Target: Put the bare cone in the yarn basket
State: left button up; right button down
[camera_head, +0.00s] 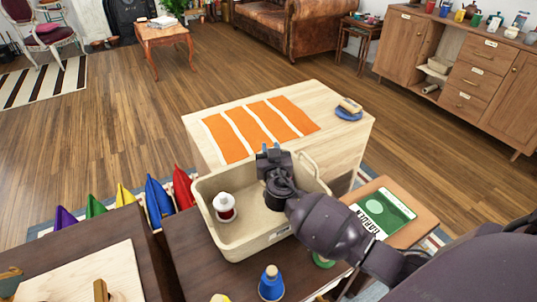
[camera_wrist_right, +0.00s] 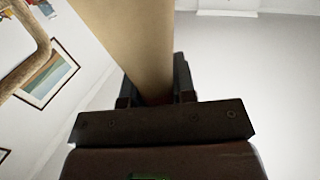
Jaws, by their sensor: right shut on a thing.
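The yarn basket (camera_head: 223,243), a beige bin with a handle, stands on the dark table. A white and red spool (camera_head: 225,205) is in its left part. My right gripper (camera_head: 271,157) is over the basket's far side in the head view. My left gripper is not in view.
A blue cone of yarn (camera_head: 271,284) stands in front of the basket. A light wooden table (camera_head: 345,125) with an orange striped cloth (camera_head: 262,126) is behind it. A green book (camera_head: 384,213) lies to the right. Colourful pointed things (camera_head: 158,198) line up at left.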

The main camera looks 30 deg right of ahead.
jog(key=shift+f, duration=0.75)
jog(key=shift+r, duration=0.15)
jog(key=shift+f+b, duration=0.3)
jog(key=shift+f, duration=0.05)
jog(key=c, duration=0.9)
grip_release()
jog(key=shift+r, duration=0.15)
jog(key=shift+c, duration=0.2)
jog(key=shift+r+p, duration=0.3)
jog(key=v, duration=0.7)
jog(key=shift+s+f, duration=0.15)
jog(key=shift+s, duration=0.1)
